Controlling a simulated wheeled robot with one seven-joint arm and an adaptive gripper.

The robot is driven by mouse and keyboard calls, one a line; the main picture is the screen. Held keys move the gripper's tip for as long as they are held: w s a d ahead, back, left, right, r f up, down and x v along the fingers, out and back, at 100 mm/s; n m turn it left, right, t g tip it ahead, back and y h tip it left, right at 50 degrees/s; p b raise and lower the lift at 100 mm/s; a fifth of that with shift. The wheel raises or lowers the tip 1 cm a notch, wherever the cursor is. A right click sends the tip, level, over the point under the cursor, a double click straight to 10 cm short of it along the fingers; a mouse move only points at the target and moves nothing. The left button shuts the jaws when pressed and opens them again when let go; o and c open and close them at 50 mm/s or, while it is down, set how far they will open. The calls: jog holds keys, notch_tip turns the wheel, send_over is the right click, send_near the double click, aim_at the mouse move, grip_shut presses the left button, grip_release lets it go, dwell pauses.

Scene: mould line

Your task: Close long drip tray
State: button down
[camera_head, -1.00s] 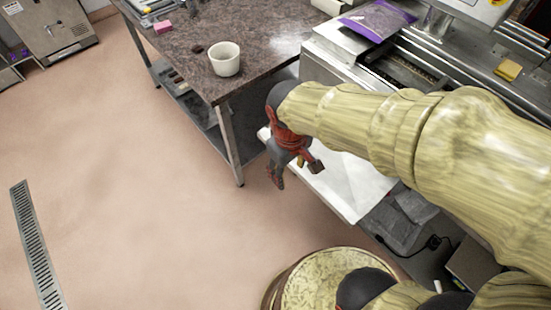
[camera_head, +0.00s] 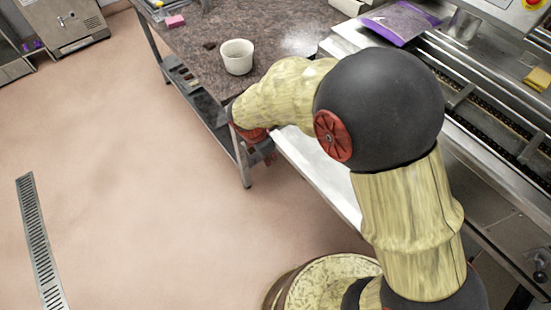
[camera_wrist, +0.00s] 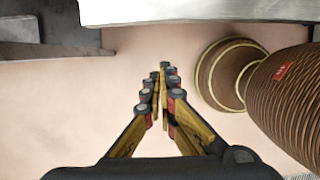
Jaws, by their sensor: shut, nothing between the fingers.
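The long drip tray (camera_head: 318,178) is a pale metal tray sticking out low from the machine's front. My arm covers much of it in the head view. In the wrist view, a pale metal edge that looks like the tray (camera_wrist: 200,11) crosses the top. My gripper (camera_wrist: 162,72) is shut and empty, its fingertips below that edge in the picture, with a visible gap of floor between. In the head view only a small part of my gripper (camera_head: 264,152) shows, by the tray's far end near the table leg; the fingertips are hard to make out.
A stone-topped table (camera_head: 270,32) with a white cup (camera_head: 236,57) stands beside the machine (camera_head: 490,90). Its leg (camera_head: 241,160) is close to my gripper. A purple bag (camera_head: 400,22) lies on the machine. Open floor (camera_head: 130,180) lies to the left.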

jog(key=w+d+f+b, duration=0.3)
jog(key=d+f+b, duration=0.1)
jog(key=f, duration=0.4)
jog(key=shift+w+d+f+b, duration=0.25)
jog(key=shift+d+b, duration=0.15)
jog(key=shift+d, duration=0.15)
jog(key=w+d+p, duration=0.4)
jog(key=d, duration=0.1)
jog(key=w+d+p, duration=0.3)
jog(key=d+p, duration=0.1)
jog(key=d, duration=0.2)
jog(key=w+d+p, duration=0.3)
jog(key=w+d, duration=0.1)
jog(key=d, duration=0.2)
jog(key=shift+w+d+r+p, duration=0.1)
jog(key=shift+w+d+p, duration=0.15)
jog(key=shift+w+p, duration=0.15)
jog(key=shift+w+d, duration=0.3)
jog(key=shift+d, duration=0.2)
jog(key=shift+a, duration=0.1)
